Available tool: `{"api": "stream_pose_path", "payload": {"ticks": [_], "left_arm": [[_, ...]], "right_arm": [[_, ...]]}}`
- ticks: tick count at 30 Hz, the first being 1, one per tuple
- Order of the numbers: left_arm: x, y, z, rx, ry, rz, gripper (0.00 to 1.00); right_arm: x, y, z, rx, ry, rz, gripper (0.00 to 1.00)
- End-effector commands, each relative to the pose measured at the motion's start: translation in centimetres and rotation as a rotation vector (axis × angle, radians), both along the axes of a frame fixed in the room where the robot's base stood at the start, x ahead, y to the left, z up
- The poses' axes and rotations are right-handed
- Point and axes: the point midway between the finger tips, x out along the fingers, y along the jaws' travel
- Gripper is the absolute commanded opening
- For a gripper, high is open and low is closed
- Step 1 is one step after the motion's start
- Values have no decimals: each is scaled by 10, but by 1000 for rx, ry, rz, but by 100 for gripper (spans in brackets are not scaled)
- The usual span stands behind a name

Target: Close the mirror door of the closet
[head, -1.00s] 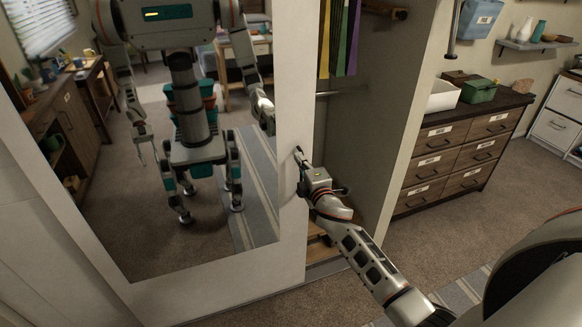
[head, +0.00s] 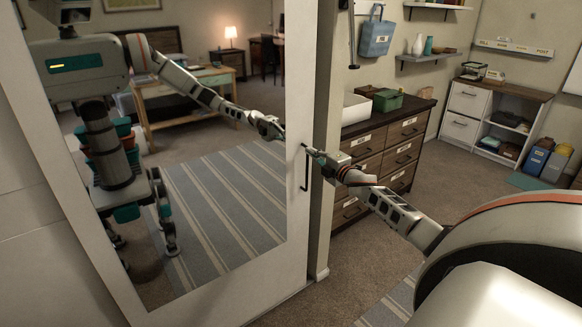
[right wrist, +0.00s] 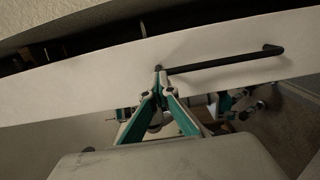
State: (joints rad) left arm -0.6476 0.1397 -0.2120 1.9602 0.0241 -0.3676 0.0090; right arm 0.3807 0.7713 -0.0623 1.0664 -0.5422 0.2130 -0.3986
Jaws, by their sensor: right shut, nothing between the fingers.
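The white-framed mirror door (head: 297,210) covers most of the closet front in the head view. A dark vertical handle (head: 306,172) is on its right frame; the handle also shows in the right wrist view (right wrist: 225,60). A dark gap (right wrist: 100,45) shows behind the door's edge in the right wrist view. My right gripper (head: 310,151) is shut and empty, its tips at the door's frame by one end of the handle. In the right wrist view the fingertips (right wrist: 158,72) meet there; I cannot tell whether they touch. My left gripper is out of view.
The closet's side wall (head: 330,110) stands just right of the door. A dark-topped drawer cabinet (head: 385,150) with a green box (head: 388,100) is beyond it. Carpet (head: 345,268) is clear in front. The mirror reflects my body and a striped rug.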

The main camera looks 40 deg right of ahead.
Motion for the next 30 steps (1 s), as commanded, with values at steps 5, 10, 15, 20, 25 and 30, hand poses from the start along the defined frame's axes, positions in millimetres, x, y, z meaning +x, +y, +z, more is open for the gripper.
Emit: {"api": "stream_pose_path", "payload": {"ticks": [5, 10, 15, 20, 25, 30], "left_arm": [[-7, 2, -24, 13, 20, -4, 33], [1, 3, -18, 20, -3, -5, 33], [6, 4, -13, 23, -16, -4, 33], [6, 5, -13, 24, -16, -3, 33], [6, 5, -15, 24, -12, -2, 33], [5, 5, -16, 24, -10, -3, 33]], "right_arm": [[-2, -33, -5, -2, 3, 0, 0], [-3, -49, -2, 1, 1, 2, 0], [-3, -53, 0, 2, -2, 4, 0], [-3, -53, 2, 2, -3, 4, 0], [-3, -53, 2, 2, -3, 4, 0], [-2, -52, 2, 1, -4, 5, 0]]}}
